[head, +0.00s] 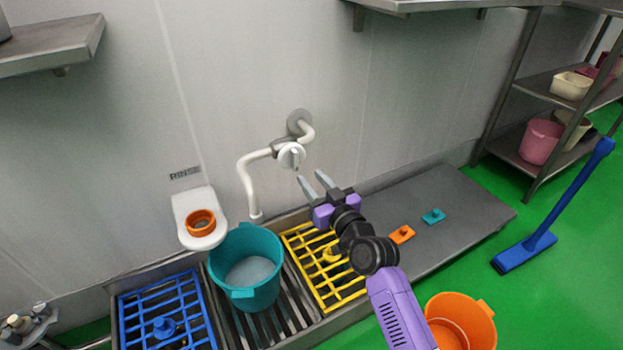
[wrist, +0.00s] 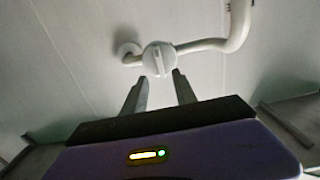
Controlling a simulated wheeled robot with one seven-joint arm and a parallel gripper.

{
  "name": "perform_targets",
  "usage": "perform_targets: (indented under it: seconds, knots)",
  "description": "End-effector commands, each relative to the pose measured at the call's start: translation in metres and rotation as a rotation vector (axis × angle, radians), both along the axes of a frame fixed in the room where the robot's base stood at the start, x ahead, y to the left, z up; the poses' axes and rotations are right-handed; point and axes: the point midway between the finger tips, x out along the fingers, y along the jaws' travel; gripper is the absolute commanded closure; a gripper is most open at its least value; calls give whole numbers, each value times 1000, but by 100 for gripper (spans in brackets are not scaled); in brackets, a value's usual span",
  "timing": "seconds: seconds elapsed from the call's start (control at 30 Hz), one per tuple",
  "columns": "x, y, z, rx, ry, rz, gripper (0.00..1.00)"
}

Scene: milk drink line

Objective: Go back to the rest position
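My gripper (head: 312,185) is open and empty in the head view, raised in front of the wall, just to the right of and below the white tap's knob (head: 291,155). In the wrist view the two fingers of my gripper (wrist: 157,90) stand apart with nothing between them. The tap knob also shows in the wrist view (wrist: 159,58), beyond the fingertips; I cannot tell how far off it is. The white spout (head: 246,185) bends down over the teal bucket (head: 247,266), which stands on the middle grate with whitish contents.
A blue grate (head: 140,309) lies left and a yellow grate (head: 296,247) right of the bucket. A steel counter (head: 460,205) holds orange (head: 402,234) and teal (head: 433,216) pieces. An orange bucket (head: 483,308) and a blue squeegee (head: 550,238) stand on the right. Shelves overhang above.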

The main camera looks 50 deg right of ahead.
Motion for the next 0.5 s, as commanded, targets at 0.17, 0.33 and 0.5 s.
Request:
perform_targets:
  seconds: [0.17, 0.33, 0.5]
  knots:
    - [0, 0, 0, 0, 0, 0, 66]
    - [0, 0, 0, 0, 0, 0, 66]
    - [-1, -4, 6, 30, -34, -17, 66]
